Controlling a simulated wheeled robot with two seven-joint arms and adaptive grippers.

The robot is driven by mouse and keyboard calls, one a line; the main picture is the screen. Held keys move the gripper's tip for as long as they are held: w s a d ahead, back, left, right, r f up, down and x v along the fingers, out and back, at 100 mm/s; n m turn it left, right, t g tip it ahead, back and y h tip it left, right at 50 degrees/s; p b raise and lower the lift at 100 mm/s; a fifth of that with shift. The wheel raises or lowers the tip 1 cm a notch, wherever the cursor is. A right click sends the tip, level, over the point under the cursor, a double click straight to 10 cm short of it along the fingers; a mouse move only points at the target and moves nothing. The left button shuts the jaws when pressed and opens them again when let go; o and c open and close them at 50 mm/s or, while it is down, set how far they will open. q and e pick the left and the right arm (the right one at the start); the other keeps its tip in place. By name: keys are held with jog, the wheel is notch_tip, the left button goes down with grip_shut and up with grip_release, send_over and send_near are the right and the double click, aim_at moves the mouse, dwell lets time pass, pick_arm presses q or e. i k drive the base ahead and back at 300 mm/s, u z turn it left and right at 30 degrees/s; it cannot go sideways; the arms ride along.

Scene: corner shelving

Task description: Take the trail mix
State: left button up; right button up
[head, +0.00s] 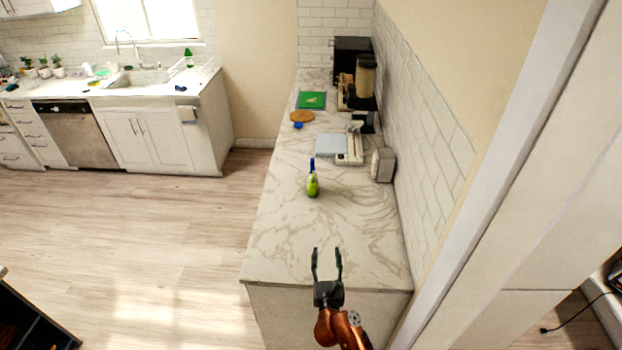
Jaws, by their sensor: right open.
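My right gripper (326,252) is open and empty, over the near end of the marble counter (275,240), its fingers pointing away toward the back. I cannot make out anything that is clearly trail mix. A flat green item (311,100) lies far back on the counter, too small to identify. My left gripper is not in view.
A tiled wall (440,150) borders the counter's right side. Open floor (170,240) lies left.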

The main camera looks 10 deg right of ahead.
aim_at(312, 185)
jog(key=i, duration=1.1)
